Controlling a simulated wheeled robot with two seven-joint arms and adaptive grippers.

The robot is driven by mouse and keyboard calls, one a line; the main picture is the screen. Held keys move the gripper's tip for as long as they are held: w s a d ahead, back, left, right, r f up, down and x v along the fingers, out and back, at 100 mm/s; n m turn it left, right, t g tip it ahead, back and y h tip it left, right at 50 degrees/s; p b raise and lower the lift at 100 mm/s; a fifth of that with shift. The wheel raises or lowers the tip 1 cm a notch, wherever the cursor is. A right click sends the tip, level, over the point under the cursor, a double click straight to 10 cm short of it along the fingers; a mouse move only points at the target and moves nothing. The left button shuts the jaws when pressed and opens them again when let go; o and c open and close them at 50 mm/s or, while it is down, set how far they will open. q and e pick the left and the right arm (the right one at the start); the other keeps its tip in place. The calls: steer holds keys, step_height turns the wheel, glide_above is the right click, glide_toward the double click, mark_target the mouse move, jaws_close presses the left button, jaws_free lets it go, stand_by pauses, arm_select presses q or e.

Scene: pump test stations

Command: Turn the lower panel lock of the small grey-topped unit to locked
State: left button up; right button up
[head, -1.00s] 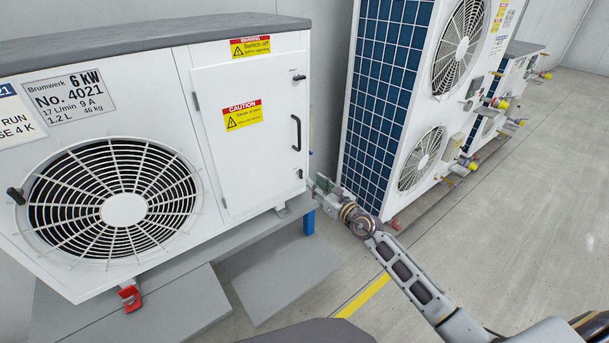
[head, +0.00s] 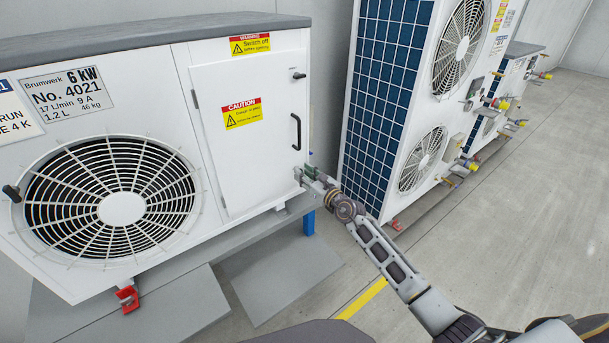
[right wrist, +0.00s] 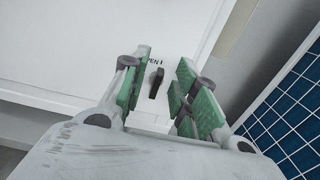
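The small grey-topped unit (head: 130,60) stands at the left in the head view, with a white side panel (head: 225,165). The panel has an upper lock (head: 299,76), a black handle (head: 296,132) and a lower lock. In the right wrist view the lower lock (right wrist: 156,83) is a dark knob standing near upright, with lettering ending "EN" above it. My right gripper (head: 306,174) is at the panel's lower right corner and hides that lock in the head view. Its green-padded fingers (right wrist: 165,95) are open on both sides of the knob, apart from it. My left gripper is not in view.
A tall unit with blue fins (head: 385,90) and fans stands to the right, with a gap beside the small unit. Grey slabs (head: 285,270) lie below it near a blue leg (head: 309,223).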

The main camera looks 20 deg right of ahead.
steer(key=c, duration=0.4)
steer(key=shift+c, duration=1.1)
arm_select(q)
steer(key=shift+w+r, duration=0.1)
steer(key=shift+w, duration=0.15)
arm_select(e)
jaws_close()
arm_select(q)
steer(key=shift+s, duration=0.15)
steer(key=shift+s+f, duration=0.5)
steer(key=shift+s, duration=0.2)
